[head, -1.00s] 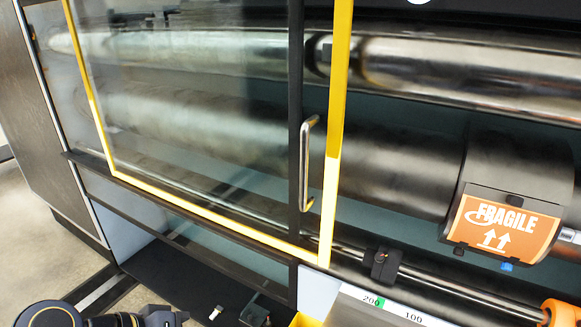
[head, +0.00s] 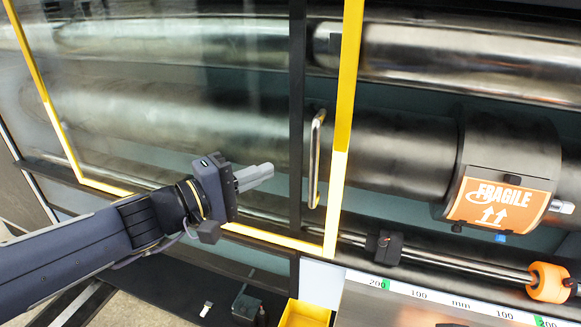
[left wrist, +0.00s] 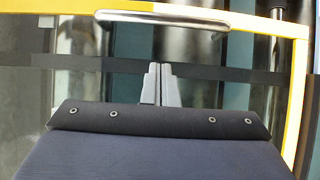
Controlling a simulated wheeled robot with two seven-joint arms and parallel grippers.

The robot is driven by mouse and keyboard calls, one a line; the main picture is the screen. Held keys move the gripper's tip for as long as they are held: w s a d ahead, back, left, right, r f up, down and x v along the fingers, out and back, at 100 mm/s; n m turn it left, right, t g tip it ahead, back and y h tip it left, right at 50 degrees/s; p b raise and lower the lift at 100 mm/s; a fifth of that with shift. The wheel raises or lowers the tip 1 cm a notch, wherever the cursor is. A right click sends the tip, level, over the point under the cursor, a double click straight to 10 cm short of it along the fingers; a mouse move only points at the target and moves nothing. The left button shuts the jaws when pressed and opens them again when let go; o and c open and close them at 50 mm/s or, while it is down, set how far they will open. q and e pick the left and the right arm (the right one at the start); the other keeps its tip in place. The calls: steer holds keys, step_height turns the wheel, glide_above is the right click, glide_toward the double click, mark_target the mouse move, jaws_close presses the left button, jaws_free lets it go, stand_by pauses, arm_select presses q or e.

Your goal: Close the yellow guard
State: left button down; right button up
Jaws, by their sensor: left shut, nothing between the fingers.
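The yellow guard (head: 343,125) is a clear panel with a yellow frame, standing at the left part of the machine. The rollers to its right are uncovered. Its metal bar handle (head: 316,158) is upright near its right edge. In the left wrist view the handle (left wrist: 163,19) lies across the top, beyond my fingertips. My left gripper (head: 271,167) is shut and empty, to the left of the handle and apart from it in the head view. It also shows in the left wrist view (left wrist: 160,68). My right gripper is not in view.
A roller with an orange FRAGILE label (head: 502,205) is at the right. Below are a ruler strip (head: 440,297), an orange wheel (head: 548,282) on a rod, a black block (head: 384,247) and a yellow bin (head: 304,315).

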arm_select(q)
steer(key=d, duration=0.2)
steer(key=d+p, duration=0.1)
steer(key=d, duration=0.2)
steer(key=shift+w+d, duration=0.2)
steer(key=shift+d, duration=0.15)
